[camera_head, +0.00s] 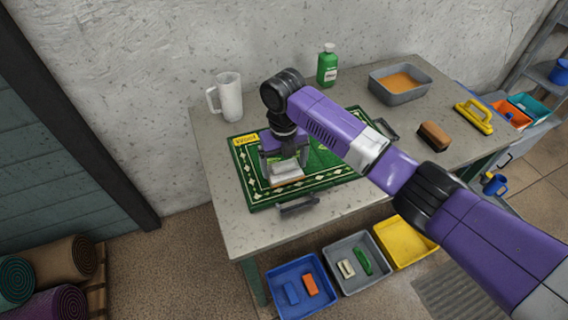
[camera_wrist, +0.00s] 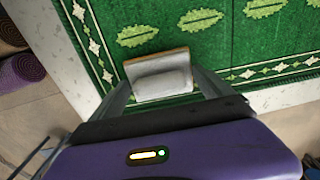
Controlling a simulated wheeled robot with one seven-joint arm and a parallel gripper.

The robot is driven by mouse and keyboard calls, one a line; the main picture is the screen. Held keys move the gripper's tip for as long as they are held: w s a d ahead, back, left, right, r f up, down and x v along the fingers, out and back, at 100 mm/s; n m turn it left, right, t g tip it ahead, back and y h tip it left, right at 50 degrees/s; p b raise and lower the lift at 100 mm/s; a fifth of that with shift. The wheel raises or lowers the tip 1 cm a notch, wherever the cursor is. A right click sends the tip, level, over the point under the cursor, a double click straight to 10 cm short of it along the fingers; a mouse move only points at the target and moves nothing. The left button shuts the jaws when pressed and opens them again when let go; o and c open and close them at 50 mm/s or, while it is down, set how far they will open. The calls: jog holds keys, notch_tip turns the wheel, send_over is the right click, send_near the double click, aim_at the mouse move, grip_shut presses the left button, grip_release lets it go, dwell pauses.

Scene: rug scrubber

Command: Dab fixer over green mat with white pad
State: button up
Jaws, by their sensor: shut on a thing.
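The green mat (camera_head: 328,173) lies on the grey table, with a cream diamond border and a yellow label reading "Wool" at its back left corner. My gripper (camera_head: 286,172) is over the mat's left part, pointing down, shut on the white pad (camera_head: 287,169). In the wrist view the white pad (camera_wrist: 162,78) sits between the two fingers of my gripper (camera_wrist: 162,88), over the green mat (camera_wrist: 222,45) near its border. I cannot tell whether the pad touches the mat. A tray with orange-brown liquid (camera_head: 399,83) stands at the table's back right; I cannot tell whether this is the fixer.
A white jug (camera_head: 228,97) and a green bottle (camera_head: 327,66) stand behind the mat. A brown brush (camera_head: 434,136) and a yellow-handled tool (camera_head: 474,117) lie at the right. A dark clamp-like piece (camera_head: 298,206) is at the mat's front edge. Bins (camera_head: 300,284) stand below.

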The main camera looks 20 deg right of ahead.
jog(key=shift+f+b, duration=0.3)
jog(key=shift+f, duration=0.3)
dwell(0.5)
notch_tip(320, 180, up, 5)
jog(key=p, duration=0.3)
jog(key=shift+f+p, duration=0.15)
jog(key=shift+p, duration=0.2)
jog(key=shift+f, duration=0.1)
